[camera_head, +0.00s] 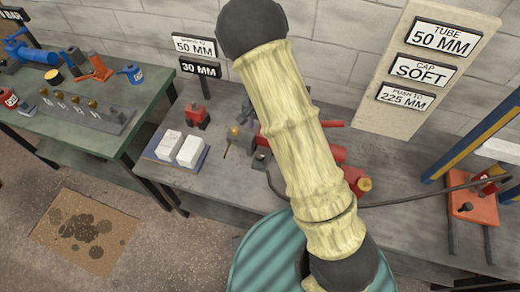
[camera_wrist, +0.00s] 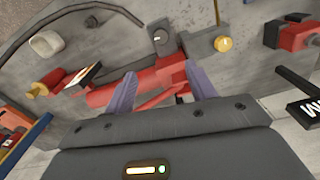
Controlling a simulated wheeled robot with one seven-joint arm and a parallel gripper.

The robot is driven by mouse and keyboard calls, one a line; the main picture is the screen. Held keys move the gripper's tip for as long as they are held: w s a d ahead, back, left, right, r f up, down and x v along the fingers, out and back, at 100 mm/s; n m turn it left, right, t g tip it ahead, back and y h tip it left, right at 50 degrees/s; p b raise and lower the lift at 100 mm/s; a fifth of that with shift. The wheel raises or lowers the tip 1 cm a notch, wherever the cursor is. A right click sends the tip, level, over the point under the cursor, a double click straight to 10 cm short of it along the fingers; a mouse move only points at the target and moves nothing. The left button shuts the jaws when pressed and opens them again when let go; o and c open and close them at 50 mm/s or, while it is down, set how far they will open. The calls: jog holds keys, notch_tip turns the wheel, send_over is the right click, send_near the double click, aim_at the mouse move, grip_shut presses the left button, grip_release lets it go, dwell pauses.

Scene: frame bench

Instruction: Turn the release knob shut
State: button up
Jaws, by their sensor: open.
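A red pump-like body (camera_wrist: 130,86) lies on the grey bench; it also shows in the head view (camera_head: 338,154), partly hidden behind my arm. A small dark round knob (camera_wrist: 158,38) with a pale mark stands beside the body in the wrist view. It may be the release knob, but I cannot be sure; a small dark part (camera_head: 261,161) beside my arm in the head view may be the same. My gripper (camera_wrist: 160,70) is open, its purple fingers apart above the red body and short of the dark knob. The head view does not show the fingers.
A yellow round part (camera_wrist: 223,43) lies right of the dark knob. A red-and-black device (camera_wrist: 298,36) is farther right. White boxes (camera_head: 180,147) sit on the bench. A cable (camera_head: 430,192) crosses it at right. An orange plate (camera_head: 470,208) and a blue-yellow post (camera_head: 475,145) stand beyond.

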aim_at(260, 155)
jog(key=shift+w+a+f, duration=0.1)
jog(key=shift+a+f, duration=0.05)
jog(key=shift+f, duration=0.05)
notch_tip(260, 155, down, 17)
jog(key=p, duration=0.3)
jog(key=shift+f, duration=0.1)
dwell(0.6)
jog(key=c, duration=1)
